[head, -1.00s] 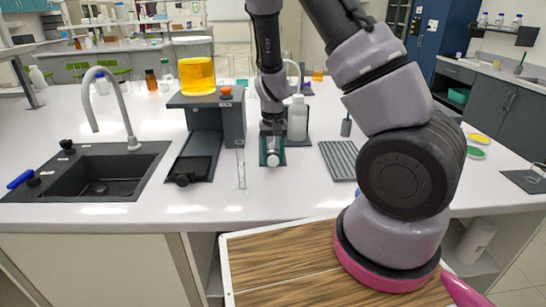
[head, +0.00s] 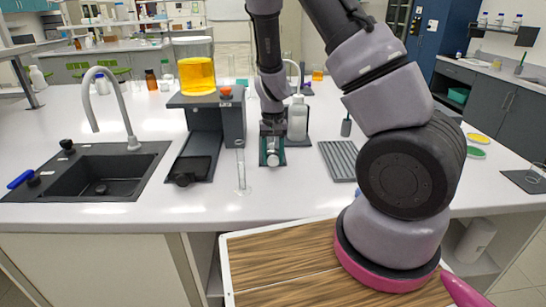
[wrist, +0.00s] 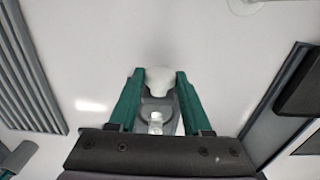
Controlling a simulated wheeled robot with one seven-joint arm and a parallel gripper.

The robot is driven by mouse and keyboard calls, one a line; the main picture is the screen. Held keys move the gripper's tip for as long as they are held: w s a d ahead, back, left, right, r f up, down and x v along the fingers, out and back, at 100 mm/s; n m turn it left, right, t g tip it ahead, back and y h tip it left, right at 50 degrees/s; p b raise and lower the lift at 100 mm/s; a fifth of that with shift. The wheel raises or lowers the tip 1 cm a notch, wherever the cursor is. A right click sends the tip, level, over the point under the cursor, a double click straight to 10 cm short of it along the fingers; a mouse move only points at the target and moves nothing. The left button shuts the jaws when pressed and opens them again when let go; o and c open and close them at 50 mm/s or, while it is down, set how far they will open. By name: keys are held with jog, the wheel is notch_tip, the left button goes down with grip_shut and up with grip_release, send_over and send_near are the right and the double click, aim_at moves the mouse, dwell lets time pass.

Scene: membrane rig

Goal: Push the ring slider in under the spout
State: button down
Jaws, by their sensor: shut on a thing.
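My gripper (wrist: 158,100), with green fingers, is shut on a small white-and-grey piece (wrist: 157,78) with a rounded white end. In the head view my gripper (head: 272,150) is low over the white bench, right of the rig, and the piece's white end (head: 273,159) faces me. The dark rig (head: 232,120) carries a jar of yellow liquid (head: 196,74) and an orange knob (head: 226,92). I cannot tell which part is the ring slider, and the spout is not clear.
A clear cylinder (head: 241,168) stands just right of the rig. A white bottle (head: 298,118) stands behind my gripper, slightly right. A grey ribbed rack (head: 338,160) lies to the right, a black sink (head: 95,172) to the left. The bench front is clear.

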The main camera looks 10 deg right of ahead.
jog(key=w+d, duration=0.1)
jog(key=w, duration=0.8)
jog(key=w+d, duration=0.1)
jog(key=w, duration=0.3)
jog(key=shift+w+d+r, duration=0.1)
jog(key=shift+w+d, duration=0.05)
jog(key=shift+d, duration=0.15)
jog(key=shift+c, duration=1.8)
grip_release()
jog(key=shift+w, duration=0.1)
notch_tip(320, 180, up, 11)
